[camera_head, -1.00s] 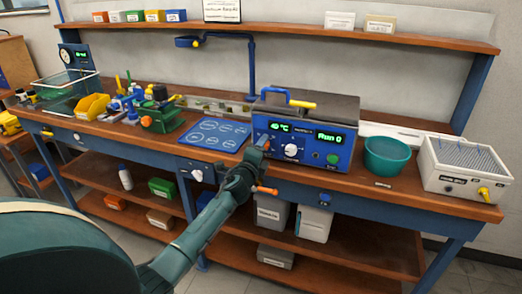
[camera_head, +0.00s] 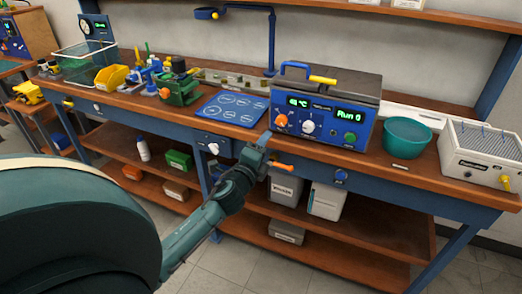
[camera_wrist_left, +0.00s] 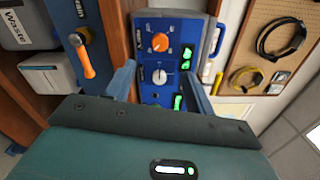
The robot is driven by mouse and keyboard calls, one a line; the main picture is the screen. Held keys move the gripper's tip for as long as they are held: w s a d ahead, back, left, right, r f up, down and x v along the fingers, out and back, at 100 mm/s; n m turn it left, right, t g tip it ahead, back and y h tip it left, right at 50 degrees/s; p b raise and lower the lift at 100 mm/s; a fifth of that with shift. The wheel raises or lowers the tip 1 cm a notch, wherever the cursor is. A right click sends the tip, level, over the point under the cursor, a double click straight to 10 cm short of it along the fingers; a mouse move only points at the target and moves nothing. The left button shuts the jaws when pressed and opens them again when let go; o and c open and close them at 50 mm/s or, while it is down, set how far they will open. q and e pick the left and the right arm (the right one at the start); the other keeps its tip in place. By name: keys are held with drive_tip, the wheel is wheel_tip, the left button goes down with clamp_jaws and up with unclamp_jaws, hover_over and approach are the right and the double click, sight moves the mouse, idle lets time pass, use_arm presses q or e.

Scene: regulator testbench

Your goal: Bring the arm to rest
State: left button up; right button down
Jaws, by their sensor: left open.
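My left arm comes in from the lower left in the head view, and its gripper (camera_head: 262,141) is in front of the bench's front edge, below the blue regulator unit (camera_head: 320,110). In the left wrist view the two fingers of the gripper (camera_wrist_left: 160,85) stand apart with nothing between them. The unit's panel (camera_wrist_left: 160,65), with an orange knob (camera_wrist_left: 160,42) and a white knob (camera_wrist_left: 159,77), shows beyond the fingers, apart from them. My right gripper is in neither view.
A teal bowl (camera_head: 407,134) and a white rack box (camera_head: 482,153) stand on the bench to the right. A blue mat (camera_head: 231,109) lies left of the unit. An orange handle (camera_wrist_left: 88,62) sticks out from the bench front near the gripper. The floor (camera_head: 225,265) in front is clear.

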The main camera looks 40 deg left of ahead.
use_arm(q)
drive_tip(key=shift+s+d, duration=0.1)
drive_tip(key=shift+s, duration=0.4)
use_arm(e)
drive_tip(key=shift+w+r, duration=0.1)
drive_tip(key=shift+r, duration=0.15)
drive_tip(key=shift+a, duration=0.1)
use_arm(q)
drive_tip(key=s+d+f+n+g+h+p, duration=0.1)
drive_tip(key=s+d+f+n+g+h, duration=0.2)
drive_tip(key=s+d+f+n, duration=0.4)
drive_tip(key=s+d+f+n+g+h+p, duration=0.1)
drive_tip(key=s+d+f+n+g+h, duration=0.2)
drive_tip(key=s+d+f+n, duration=0.4)
drive_tip(key=s+d+f+h, duration=0.1)
drive_tip(key=s+d, duration=0.7)
drive_tip(key=d, duration=0.1)
drive_tip(key=shift+f+n+g+h, duration=0.4)
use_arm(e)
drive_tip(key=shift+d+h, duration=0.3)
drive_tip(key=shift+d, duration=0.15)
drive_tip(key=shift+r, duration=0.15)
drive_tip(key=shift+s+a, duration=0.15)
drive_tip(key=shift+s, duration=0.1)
